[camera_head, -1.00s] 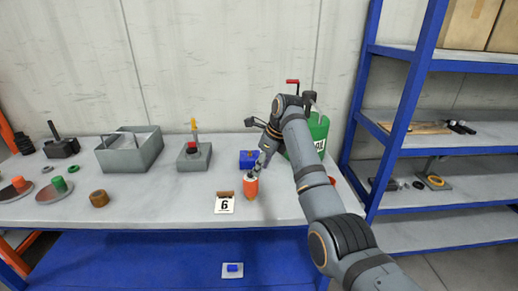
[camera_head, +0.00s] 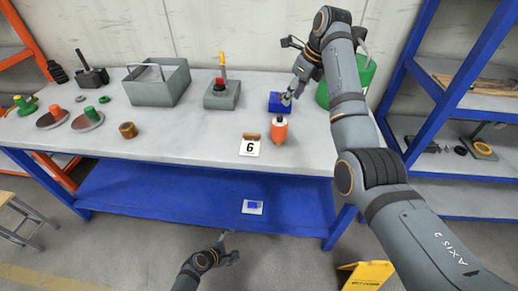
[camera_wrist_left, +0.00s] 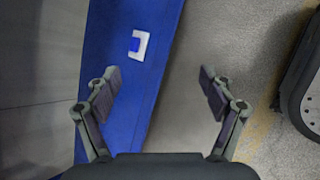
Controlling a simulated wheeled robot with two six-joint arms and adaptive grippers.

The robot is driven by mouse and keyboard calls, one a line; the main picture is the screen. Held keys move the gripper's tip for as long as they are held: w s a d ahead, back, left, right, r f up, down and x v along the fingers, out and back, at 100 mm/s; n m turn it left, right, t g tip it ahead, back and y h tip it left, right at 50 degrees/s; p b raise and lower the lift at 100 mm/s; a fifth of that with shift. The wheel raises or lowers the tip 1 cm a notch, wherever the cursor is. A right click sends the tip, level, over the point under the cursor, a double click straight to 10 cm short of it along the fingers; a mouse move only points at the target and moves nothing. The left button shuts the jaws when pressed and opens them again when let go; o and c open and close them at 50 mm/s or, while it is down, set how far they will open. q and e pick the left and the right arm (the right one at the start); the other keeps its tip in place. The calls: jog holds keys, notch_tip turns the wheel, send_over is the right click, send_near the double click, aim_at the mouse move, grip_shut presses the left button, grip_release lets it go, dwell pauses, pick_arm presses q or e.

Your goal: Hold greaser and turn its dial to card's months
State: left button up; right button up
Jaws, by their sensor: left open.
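The greaser (camera_head: 280,130) is an orange cylinder with a pale top, standing upright near the table's front edge. The card (camera_head: 250,147) reading "6" stands just left of it. My right gripper (camera_head: 287,97) is behind the greaser, apart from it, at a blue block (camera_head: 275,103); its fingers are too small to tell whether they are open or touching the block. My left gripper (camera_head: 230,248) is low in front of the table, well away from the greaser. In the left wrist view it is open and empty (camera_wrist_left: 160,80). The dial's marks are too small to read.
A white plate with a blue patch (camera_head: 252,207) is on the blue lower shelf (camera_head: 180,195). A grey box with a red button (camera_head: 222,92), a metal bin (camera_head: 160,85) and a brown ring (camera_head: 128,130) are on the table (camera_head: 190,130). A green container (camera_head: 350,85) stands behind my right arm.

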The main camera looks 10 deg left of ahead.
pick_arm(q)
jog(key=w+d+r+n+t+h, duration=0.2)
jog(key=w+d+r+n+h, duration=0.15)
jog(key=r, duration=0.85)
jog(key=w+d+r+n+t+h, duration=0.25)
jog(key=w+r+n, duration=0.2)
jog(key=r, duration=0.65)
jog(key=w+d+r+n+t+h, duration=0.25)
jog(key=w+r+n, duration=0.2)
jog(key=r, duration=0.75)
jog(key=m+y, duration=0.2)
jog(key=m, duration=0.2)
send_near(274, 137)
jog(key=shift+x, duration=1.15)
jog(key=shift+w+r, duration=0.1)
jog(key=shift+r, duration=0.05)
jog(key=x, duration=1)
jog(key=shift+w+f, duration=0.1)
jog(key=shift+f, duration=0.15)
jog(key=c, duration=1.5)
jog(key=shift+o, duration=0.2)
